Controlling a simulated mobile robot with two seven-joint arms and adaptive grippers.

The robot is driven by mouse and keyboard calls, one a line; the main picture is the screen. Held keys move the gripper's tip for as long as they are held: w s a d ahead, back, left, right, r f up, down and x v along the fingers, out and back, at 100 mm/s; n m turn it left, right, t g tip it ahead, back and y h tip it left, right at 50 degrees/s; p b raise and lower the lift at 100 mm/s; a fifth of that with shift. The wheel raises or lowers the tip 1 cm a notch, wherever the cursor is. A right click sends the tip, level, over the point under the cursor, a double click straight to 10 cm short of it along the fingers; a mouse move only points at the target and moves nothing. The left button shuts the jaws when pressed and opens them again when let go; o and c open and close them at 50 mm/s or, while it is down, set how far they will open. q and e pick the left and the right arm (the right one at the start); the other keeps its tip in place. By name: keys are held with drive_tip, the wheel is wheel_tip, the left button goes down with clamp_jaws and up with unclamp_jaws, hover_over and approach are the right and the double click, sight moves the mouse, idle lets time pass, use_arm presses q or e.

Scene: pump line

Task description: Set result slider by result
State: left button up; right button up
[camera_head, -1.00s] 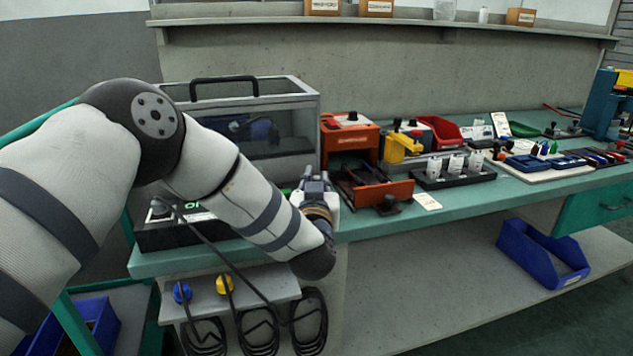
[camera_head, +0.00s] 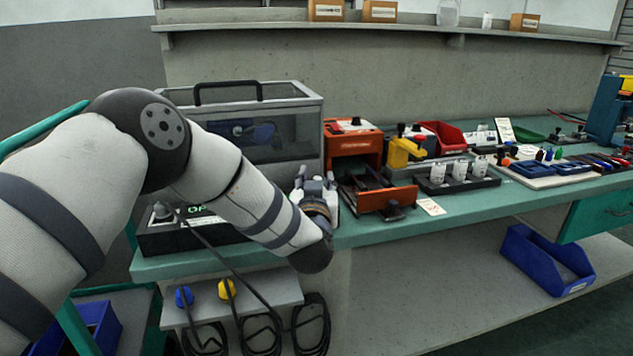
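My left arm comes in from the left and reaches across the front of a grey test box with a clear window (camera_head: 272,140) and a black handle on top. My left gripper (camera_head: 313,180) is at the box's right front corner, over the bench; its fingers are small and partly hidden by my wrist, so I cannot tell whether they are open. A black control panel with a green lit display (camera_head: 203,211) and a dark knob (camera_head: 162,210) sits at the box's front, partly hidden by my arm. No result slider can be made out. My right gripper is not in view.
An orange machine with an open drawer (camera_head: 381,192) stands just right of my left gripper. Beyond it on the green bench (camera_head: 465,204) are a black rack of white parts (camera_head: 458,176), a red bin (camera_head: 447,136) and blue trays. A blue bin (camera_head: 545,262) lies on the lower shelf.

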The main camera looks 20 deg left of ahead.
use_arm(q)
drive_tip(key=v, duration=1.2)
